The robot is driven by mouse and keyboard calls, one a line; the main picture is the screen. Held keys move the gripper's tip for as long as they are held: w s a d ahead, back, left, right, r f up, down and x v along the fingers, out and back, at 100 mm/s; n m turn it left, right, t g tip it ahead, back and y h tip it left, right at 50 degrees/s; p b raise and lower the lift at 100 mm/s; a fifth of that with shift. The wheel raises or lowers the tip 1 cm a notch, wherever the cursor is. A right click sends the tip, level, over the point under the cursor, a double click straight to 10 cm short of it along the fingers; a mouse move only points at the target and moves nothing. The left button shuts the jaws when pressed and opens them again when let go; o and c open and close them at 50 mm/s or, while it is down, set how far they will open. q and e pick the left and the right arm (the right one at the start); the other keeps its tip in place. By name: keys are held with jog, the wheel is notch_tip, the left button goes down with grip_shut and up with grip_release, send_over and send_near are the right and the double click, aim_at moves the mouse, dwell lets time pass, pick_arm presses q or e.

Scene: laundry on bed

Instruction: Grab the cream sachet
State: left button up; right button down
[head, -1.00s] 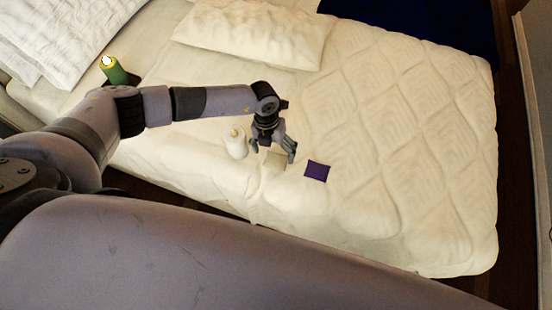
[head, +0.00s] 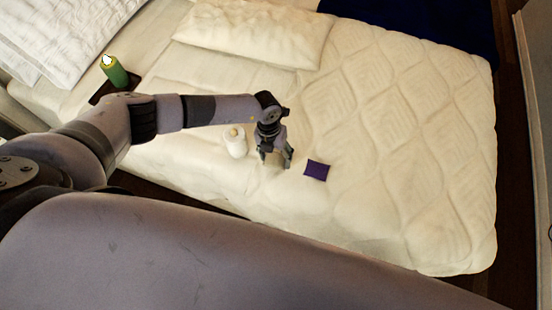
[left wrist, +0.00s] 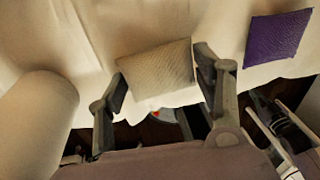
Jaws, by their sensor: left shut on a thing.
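The cream sachet (left wrist: 157,66) lies between the two fingers of my left gripper (left wrist: 161,68) in the left wrist view, with a finger at each side edge. In the head view my left gripper (head: 275,161) points down at the bed, shut on the sachet, which is mostly hidden there by the fingers. It is low over the bedspread; I cannot tell whether the sachet is clear of the cloth.
A purple sachet (head: 316,170) lies just right of the gripper, and a white bottle (head: 236,142) stands close on its left. A green bottle (head: 114,71) is at the upper left. A pillow (head: 255,33) lies behind; the right of the bed (head: 410,150) is clear.

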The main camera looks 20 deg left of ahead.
pick_arm(q)
jog(key=shift+c, duration=1.2)
